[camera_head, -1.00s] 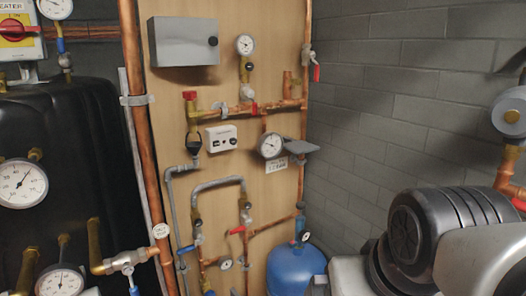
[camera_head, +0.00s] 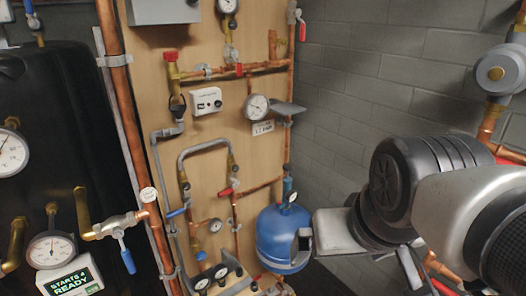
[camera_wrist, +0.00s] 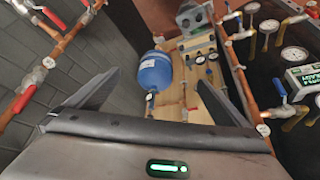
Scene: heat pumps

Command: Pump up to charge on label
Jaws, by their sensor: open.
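A small white label (camera_head: 262,128) with tiny text, too blurred to read surely, is under a round dial gauge (camera_head: 257,107) on the wooden board. A blue pressure vessel (camera_head: 282,235) stands at the board's lower right, with a dark fitting (camera_head: 289,190) on top. It also shows in the wrist view (camera_wrist: 154,72). My gripper (camera_head: 304,240) shows at the vessel's right edge in the head view, overlapping it; contact cannot be told. In the wrist view my gripper (camera_wrist: 166,66) has its two dark fingers wide apart, with nothing between them. I cannot identify a pump for certain.
Copper pipes with red-handled (camera_head: 226,191) and blue-handled valves cover the board. A manifold with small gauges (camera_head: 211,278) sits low at the board's front. A black tank (camera_head: 60,130) and a display reading READY (camera_head: 70,280) are at left. A grey block wall (camera_head: 385,90) is behind right.

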